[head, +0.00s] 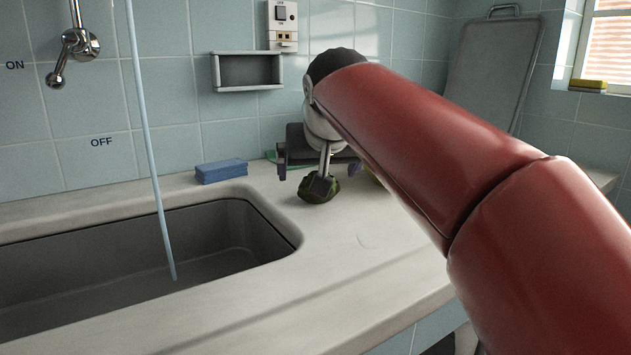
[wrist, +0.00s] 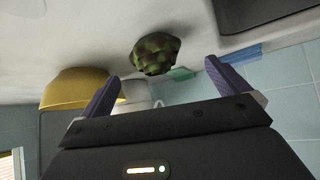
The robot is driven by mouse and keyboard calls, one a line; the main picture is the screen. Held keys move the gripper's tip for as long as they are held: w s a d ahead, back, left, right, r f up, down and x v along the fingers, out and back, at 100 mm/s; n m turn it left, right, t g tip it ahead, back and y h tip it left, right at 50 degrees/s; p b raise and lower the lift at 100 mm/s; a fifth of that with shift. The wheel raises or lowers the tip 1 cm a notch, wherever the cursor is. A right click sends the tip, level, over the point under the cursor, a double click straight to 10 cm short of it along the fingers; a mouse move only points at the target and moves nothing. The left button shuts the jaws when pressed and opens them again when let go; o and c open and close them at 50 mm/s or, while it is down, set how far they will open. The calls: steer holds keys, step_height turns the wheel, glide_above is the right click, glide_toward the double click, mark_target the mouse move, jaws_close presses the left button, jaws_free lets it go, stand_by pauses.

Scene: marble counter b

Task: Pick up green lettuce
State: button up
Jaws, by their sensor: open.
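The green lettuce (head: 319,190) is a small dark green, rounded lump on the pale counter, just right of the sink. It also shows in the wrist view (wrist: 156,53), beyond my fingertips and roughly centred between them. My gripper (head: 318,172) is above and behind the lettuce in the head view, partly hidden by my arm. In the wrist view my gripper (wrist: 160,85) has its two purple fingers spread wide with nothing between them. The lettuce appears apart from both fingers.
A sink (head: 150,245) lies to the left, with a blue sponge (head: 221,171) behind it. In the wrist view a yellow bowl (wrist: 78,88) is beside the left finger. A green object (wrist: 181,74) lies near the lettuce. The counter (head: 350,245) in front of the lettuce is clear.

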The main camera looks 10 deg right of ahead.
steer(key=shift+x, duration=0.95)
steer(key=x, duration=0.5)
steer(key=shift+d, duration=0.4)
steer(key=shift+c, duration=0.3)
steer(key=c, duration=1)
step_height(320, 180, up, 20)
steer(key=p, duration=0.7)
